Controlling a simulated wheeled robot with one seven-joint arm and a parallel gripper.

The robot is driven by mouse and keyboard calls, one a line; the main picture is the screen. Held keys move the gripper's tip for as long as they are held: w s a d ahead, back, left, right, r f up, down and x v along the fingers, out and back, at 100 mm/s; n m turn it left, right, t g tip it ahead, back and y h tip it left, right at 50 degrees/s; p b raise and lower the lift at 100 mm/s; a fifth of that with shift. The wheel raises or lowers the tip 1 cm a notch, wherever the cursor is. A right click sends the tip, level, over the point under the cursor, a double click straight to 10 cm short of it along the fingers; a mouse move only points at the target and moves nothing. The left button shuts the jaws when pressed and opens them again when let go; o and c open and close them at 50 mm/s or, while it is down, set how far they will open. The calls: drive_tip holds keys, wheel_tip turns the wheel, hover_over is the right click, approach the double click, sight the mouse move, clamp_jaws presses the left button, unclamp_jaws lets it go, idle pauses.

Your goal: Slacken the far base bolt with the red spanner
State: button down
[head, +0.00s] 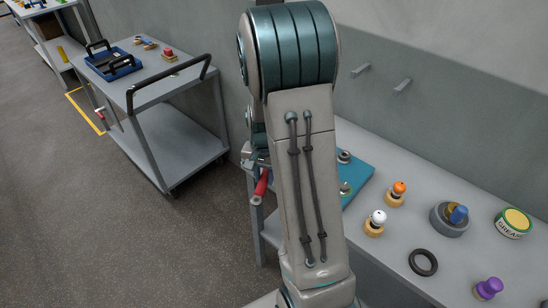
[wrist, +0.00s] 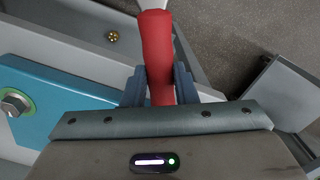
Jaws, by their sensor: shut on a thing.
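The red spanner (wrist: 157,45) is held by its red handle between the fingers of my gripper (wrist: 159,78). Its pale metal begins at the top edge of the wrist view, and its working end is out of that view. In the head view the red handle (head: 262,184) hangs tilted left of my arm, off the bench's left end. The teal base plate (head: 358,177) lies on the bench, partly hidden by my arm. The far base bolt (head: 344,156) and a nearer bolt (head: 345,188) show on it. One hex bolt (wrist: 15,103) shows in the wrist view, apart from the spanner.
On the bench (head: 390,262) right of the plate are orange (head: 397,192), white (head: 376,222) and purple (head: 489,288) knobbed pieces, a black ring (head: 423,262), a grey round part (head: 449,218) and a grease tin (head: 513,223). A trolley (head: 165,95) stands left. Floor between is clear.

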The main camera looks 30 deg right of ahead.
drive_tip(key=shift+s+d+n+b, duration=0.4)
drive_tip(key=shift+s+d+n, duration=0.1)
drive_tip(key=shift+d+n, duration=0.3)
drive_tip(key=shift+s+d+n+b, duration=0.35)
drive_tip(key=shift+s+d+n, duration=0.15)
drive_tip(key=shift+d+n, duration=0.25)
idle(0.8)
drive_tip(key=shift+w+a+m, duration=0.25)
drive_tip(key=shift+a+m, duration=0.2)
drive_tip(key=shift+a, duration=0.1)
idle(0.4)
drive_tip(key=c, duration=2.1)
unclamp_jaws()
drive_tip(key=shift+c, duration=0.2)
drive_tip(key=o, duration=0.4)
clamp_jaws()
drive_tip(key=shift+w+a, duration=0.1)
drive_tip(key=shift+a, duration=0.05)
drive_tip(key=shift+r+p, duration=0.65)
drive_tip(key=shift+r, duration=0.6)
